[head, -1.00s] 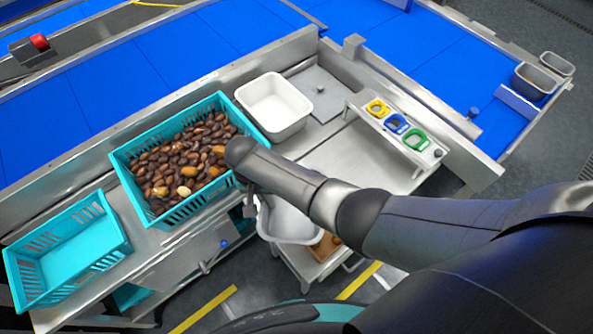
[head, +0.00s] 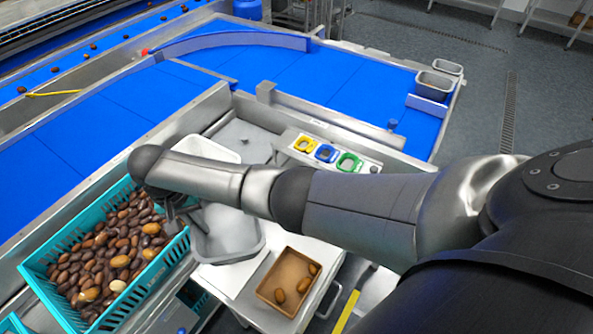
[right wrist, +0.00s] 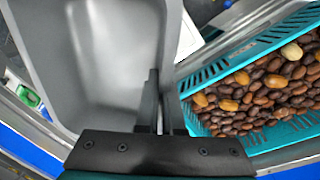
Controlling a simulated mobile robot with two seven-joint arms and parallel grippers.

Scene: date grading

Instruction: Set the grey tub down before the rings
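The grey tub (head: 232,240) is a deep open container, in the head view between the teal crate and the wooden tray. My right gripper (head: 178,218) is at its left rim, partly hidden by my arm. In the right wrist view the fingers (right wrist: 160,105) close on the tub's wall, and the tub (right wrist: 95,50) looks empty inside. I cannot tell how far it is above the surface below. The yellow ring (head: 305,145), blue ring (head: 327,153) and green ring (head: 348,162) lie in a row on a raised steel rack, behind and right of the tub. My left gripper is not in view.
A teal crate (head: 160,262) full of dates stands left of the tub. A white tub (head: 205,148) is behind my arm. A wooden tray (head: 264,291) with several dates lies at the front right. Blue conveyors (head: 330,100) run behind. Bare steel (head: 245,140) shows left of the rings.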

